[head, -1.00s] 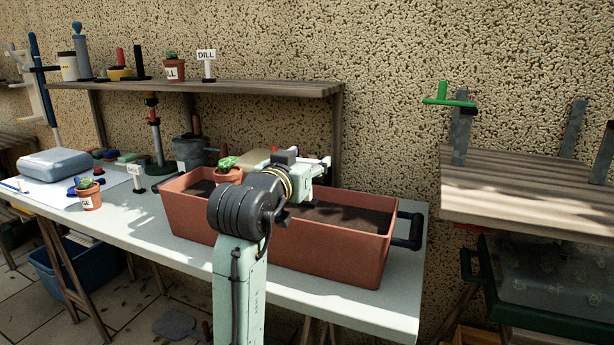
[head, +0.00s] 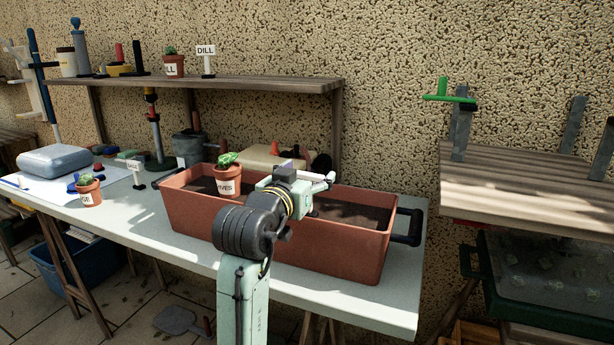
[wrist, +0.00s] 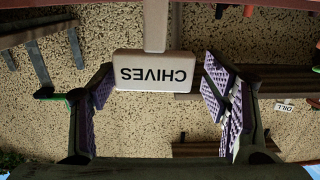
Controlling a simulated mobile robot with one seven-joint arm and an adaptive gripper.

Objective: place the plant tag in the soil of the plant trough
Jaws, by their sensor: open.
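The plant tag (wrist: 154,72) is a white plate lettered CHIVES, upside down in the wrist view, with a pale stem running to the top edge. My gripper (wrist: 160,85) is open, with its purple-padded fingers on either side of the tag plate. A narrow gap shows at the right finger; the left pad is very close to the plate. In the head view my gripper (head: 318,180) is over the plant trough (head: 335,252), above its dark soil (head: 350,213). The stem's lower end is out of view, so I cannot tell whether it is in the soil.
A potted plant labelled as chives (head: 227,180) stands at the trough's left part. A black handle (head: 408,228) is on the trough's right end. A wooden shelf (head: 250,87) stands behind, carrying a DILL tag (head: 206,55). Another tag (head: 135,172) stands left of the trough.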

